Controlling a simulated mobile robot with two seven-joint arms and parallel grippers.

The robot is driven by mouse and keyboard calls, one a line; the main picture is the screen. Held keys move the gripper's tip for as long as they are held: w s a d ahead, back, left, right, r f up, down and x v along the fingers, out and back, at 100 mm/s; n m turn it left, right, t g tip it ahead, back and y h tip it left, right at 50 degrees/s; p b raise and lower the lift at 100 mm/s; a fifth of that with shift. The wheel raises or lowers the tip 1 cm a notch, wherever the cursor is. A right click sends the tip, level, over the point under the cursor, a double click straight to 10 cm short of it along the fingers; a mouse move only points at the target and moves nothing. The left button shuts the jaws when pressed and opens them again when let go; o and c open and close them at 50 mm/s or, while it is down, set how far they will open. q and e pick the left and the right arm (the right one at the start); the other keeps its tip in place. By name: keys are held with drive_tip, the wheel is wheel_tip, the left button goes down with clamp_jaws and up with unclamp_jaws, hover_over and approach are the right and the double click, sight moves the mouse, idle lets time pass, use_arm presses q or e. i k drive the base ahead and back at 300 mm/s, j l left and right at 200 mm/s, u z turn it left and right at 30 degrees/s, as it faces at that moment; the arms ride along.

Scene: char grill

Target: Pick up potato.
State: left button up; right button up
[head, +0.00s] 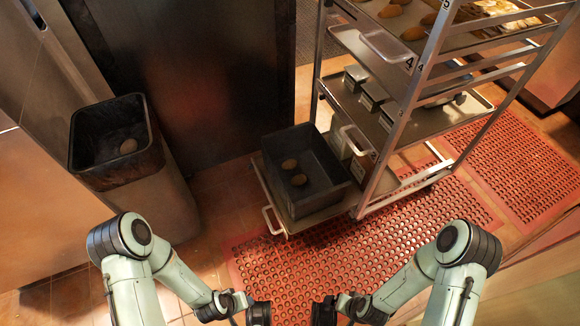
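Several potatoes (414,33) lie on the rack's top tray. My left gripper (258,313) and my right gripper (325,312) are at the bottom edge, facing each other with a gap between them. Both are well apart from the potatoes. Their fingers are not clearly visible.
A metal rack (415,85) with several shelves stands at the centre right, holding metal containers (373,93). A tray handle (271,219) juts out below the tub. Red perforated mats (400,240) cover the floor at right. Tiled floor lies open between bin and tub.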

sight(289, 164)
drive_tip(key=i+l, duration=0.2)
drive_tip(key=i+u, duration=0.1)
drive_tip(key=u, duration=0.25)
drive_tip(key=i+l+u, duration=0.1)
drive_tip(key=u, duration=0.25)
drive_tip(key=l+u, duration=0.15)
drive_tip(key=u, duration=0.25)
drive_tip(key=i+l+u, duration=0.15)
drive_tip(key=u, duration=0.2)
drive_tip(key=l+u, duration=0.35)
drive_tip(key=i+l, duration=0.1)
drive_tip(key=l, duration=0.1)
